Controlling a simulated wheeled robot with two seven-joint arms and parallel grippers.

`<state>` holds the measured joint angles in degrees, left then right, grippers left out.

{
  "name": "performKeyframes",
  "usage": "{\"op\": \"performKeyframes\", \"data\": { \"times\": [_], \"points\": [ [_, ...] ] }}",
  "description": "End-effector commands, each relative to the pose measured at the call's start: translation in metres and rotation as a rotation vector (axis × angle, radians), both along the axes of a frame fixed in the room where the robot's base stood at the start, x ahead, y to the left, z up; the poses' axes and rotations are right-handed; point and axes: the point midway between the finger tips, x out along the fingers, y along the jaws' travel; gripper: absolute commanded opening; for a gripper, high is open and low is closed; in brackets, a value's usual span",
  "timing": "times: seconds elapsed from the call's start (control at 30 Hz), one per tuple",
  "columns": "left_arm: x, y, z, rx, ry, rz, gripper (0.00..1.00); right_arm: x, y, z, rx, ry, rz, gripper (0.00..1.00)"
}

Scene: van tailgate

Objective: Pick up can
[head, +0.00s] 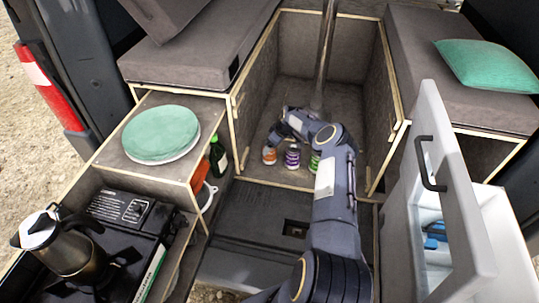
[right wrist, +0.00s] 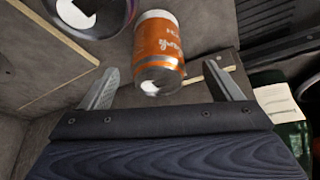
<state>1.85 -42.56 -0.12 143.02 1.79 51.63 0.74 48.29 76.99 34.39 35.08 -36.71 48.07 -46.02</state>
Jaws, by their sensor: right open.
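Three cans stand in a row on the floor of the open well in the head view: an orange can (head: 269,156), a purple can (head: 292,158) and a green can (head: 314,162). My right gripper (head: 278,132) is above the orange can at the left end. In the right wrist view the orange can (right wrist: 160,48) shows ahead of the open right gripper (right wrist: 161,70), between its two fingers, with no visible contact. A second can, with a silver end (right wrist: 76,12), is cut off at the upper left there. My left gripper is out of view.
Wooden-edged walls enclose the well, and a metal pole (head: 323,60) rises behind my arm. A green bottle (head: 217,155) stands left of the well. A kettle (head: 70,245) is at lower left. An open drawer (head: 455,185) stands at right.

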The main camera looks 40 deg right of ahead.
Motion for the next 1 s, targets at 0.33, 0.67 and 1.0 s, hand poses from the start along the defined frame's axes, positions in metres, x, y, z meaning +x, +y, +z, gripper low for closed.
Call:
{"op": "performKeyframes", "data": {
  "times": [0.33,0.67,1.0],
  "points": [
    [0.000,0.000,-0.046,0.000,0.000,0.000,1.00,0.022,0.003,-0.046,0.001,0.000,0.000,0.85],
    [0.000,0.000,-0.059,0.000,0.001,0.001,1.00,0.029,0.004,-0.057,-0.001,0.001,0.001,0.85],
    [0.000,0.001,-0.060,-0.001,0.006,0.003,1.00,0.029,0.005,-0.057,0.000,0.001,0.001,0.57]
  ]
}}
